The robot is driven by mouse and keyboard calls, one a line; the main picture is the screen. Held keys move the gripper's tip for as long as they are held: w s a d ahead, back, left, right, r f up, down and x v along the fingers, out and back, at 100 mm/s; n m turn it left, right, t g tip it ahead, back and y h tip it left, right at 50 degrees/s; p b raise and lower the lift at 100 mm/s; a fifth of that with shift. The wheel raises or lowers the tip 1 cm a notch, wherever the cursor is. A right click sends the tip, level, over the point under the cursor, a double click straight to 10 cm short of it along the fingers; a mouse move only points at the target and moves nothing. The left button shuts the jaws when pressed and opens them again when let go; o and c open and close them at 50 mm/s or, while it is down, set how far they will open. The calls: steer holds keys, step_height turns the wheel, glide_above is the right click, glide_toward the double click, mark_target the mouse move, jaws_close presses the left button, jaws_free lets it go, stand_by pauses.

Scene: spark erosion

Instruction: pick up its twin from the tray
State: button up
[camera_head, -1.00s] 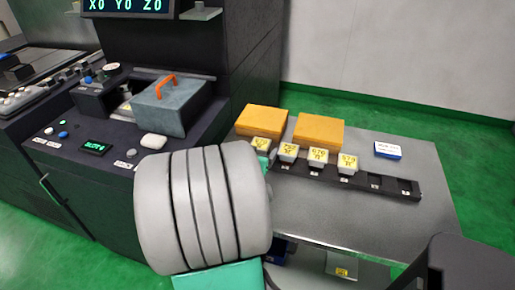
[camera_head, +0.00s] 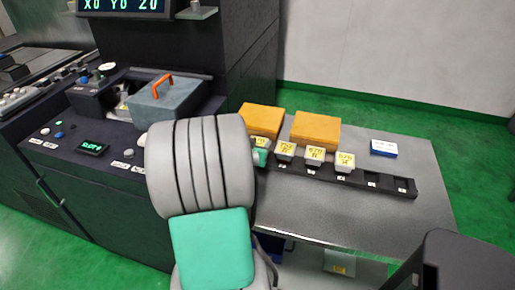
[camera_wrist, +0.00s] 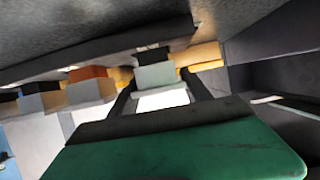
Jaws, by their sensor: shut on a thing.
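The tray is a long dark rack (camera_head: 387,184) on the grey table, with numbered slots. Three pale blocks with yellow labels stand in it, at the left (camera_head: 285,151), middle (camera_head: 315,155) and right (camera_head: 345,161). A further yellow-labelled block (camera_head: 262,142) is at the rack's left end, partly hidden by my gripper (camera_head: 260,157). In the wrist view my gripper (camera_wrist: 158,88) is shut on this pale block (camera_wrist: 156,75), with a dark finger on each side. Whether the block is still seated in its slot cannot be told. Its label is mostly hidden by my arm.
Two orange boxes (camera_head: 262,119) (camera_head: 316,131) stand behind the rack. A blue-and-white box (camera_head: 384,148) lies at the back right. The dark machine (camera_head: 100,210), with a grey orange-handled box (camera_head: 168,100), stands left. The rack's two right slots are empty.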

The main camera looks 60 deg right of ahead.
steer(key=shift+r, duration=0.1)
jaws_close()
